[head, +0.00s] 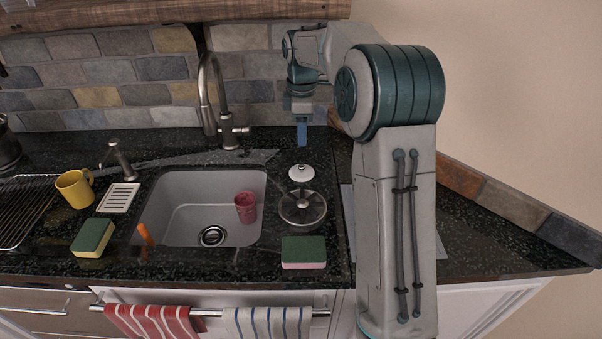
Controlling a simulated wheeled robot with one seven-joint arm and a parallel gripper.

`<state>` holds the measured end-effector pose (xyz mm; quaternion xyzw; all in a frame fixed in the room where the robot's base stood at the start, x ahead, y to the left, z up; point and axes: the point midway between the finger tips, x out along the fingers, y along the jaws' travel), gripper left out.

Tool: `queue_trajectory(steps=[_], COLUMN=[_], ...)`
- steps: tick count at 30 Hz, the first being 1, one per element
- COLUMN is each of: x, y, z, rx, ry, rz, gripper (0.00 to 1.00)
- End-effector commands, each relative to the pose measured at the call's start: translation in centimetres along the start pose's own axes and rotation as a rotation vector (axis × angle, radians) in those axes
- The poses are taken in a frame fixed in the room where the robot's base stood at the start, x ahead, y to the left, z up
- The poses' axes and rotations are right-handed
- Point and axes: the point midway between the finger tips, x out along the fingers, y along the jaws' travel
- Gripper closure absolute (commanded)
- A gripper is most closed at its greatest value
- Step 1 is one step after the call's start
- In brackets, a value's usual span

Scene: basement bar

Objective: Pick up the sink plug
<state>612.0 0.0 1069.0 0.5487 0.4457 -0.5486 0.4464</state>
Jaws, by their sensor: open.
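A small pale round piece with a knob on top (302,174), which looks like the sink plug, sits on the dark counter right of the sink. Just in front of it is a larger round metal piece with a dark, spoked-looking top (303,209); I cannot tell for sure which of the two is the plug. My gripper (302,143) points down above and behind the pale piece, apart from it and empty. Its blue fingers show nearly edge-on, open. The sink (158,213) has a drain fitting (212,236) in its floor.
A red cup (245,207) stands in the sink, with the faucet (209,95) behind. Sponges (93,238) (303,252) lie on both sides. A yellow mug (75,188), a soap dish (120,197) and a wire rack (25,210) are at left. A stone backsplash is behind.

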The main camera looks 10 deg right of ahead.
Motion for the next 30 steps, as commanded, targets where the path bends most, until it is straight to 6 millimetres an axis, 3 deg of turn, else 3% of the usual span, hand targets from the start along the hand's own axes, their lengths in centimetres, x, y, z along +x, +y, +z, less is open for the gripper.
queue_trajectory(steps=[12,17,25,30], x=[6.1,7.1,10.8,12.1], y=[0.2,0.3,0.7,0.7], z=[0.0,0.0,-0.1,-0.1], rx=[-0.011,-0.010,-0.011,-0.010], ry=[0.000,0.000,0.000,0.000], rz=[-0.005,-0.002,-0.005,-0.003], gripper=[0.56,0.56,0.56,0.56])
